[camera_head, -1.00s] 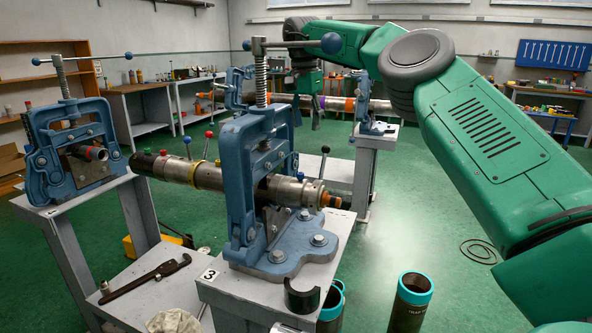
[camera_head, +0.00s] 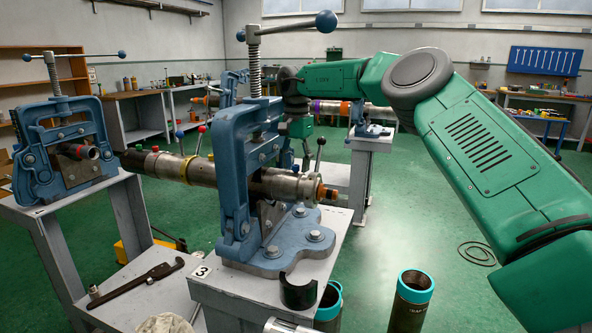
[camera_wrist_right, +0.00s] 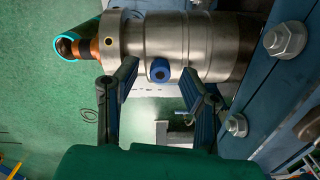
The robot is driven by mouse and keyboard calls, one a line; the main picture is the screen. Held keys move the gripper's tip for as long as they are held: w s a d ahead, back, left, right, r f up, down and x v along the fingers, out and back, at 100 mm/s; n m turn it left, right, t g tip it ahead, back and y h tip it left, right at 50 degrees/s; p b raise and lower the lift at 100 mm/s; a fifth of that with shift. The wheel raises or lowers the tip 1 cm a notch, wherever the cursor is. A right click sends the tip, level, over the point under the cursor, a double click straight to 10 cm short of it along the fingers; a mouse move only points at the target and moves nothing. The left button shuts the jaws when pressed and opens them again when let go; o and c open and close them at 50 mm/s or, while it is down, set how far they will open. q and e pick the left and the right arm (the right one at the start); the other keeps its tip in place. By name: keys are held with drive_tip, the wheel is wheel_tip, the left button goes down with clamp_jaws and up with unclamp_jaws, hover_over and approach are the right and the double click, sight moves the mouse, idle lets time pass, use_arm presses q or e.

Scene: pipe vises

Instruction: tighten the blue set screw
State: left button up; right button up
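The blue set screw (camera_wrist_right: 159,70) is a round blue cap with a dark centre. It sticks out of the side of the steel pipe tool (camera_wrist_right: 165,38) clamped in the front vise. My right gripper (camera_wrist_right: 155,75) is open in the wrist view, with one dark finger on each side of the screw and visible gaps on both sides. In the head view my right gripper (camera_head: 302,140) is behind the pipe, beside the vise frame (camera_head: 238,150), and partly hidden. The screw cannot be made out in the head view. My left gripper is not in view.
A lever with a dark ball (camera_head: 321,141) stands up close to my right gripper. The vise's tall screw and handle (camera_head: 325,22) rise above. A second vise (camera_head: 65,150) stands at left, and another (camera_head: 372,120) behind.

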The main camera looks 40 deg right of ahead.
drive_tip(key=shift+a+f, duration=0.1)
drive_tip(key=shift+a, duration=0.1)
clamp_jaws()
drive_tip(key=shift+m+p, duration=0.4)
drive_tip(key=shift+p, duration=0.4)
drive_tip(key=m+p, duration=0.1)
drive_tip(key=p, duration=0.1)
drive_tip(key=m+p, duration=0.2)
drive_tip(key=p, duration=0.1)
drive_tip(key=m+p, duration=0.2)
drive_tip(key=shift+d+r+p, duration=0.15)
drive_tip(key=shift+r+p, duration=0.15)
drive_tip(key=shift+p, duration=0.05)
drive_tip(key=shift+w+f+m+p, duration=0.1)
drive_tip(key=shift+f+m+p, duration=0.05)
drive_tip(key=shift+m+p, duration=1.4)
drive_tip(key=shift+m, duration=0.45)
unclamp_jaws()
drive_tip(key=shift+f, duration=0.15)
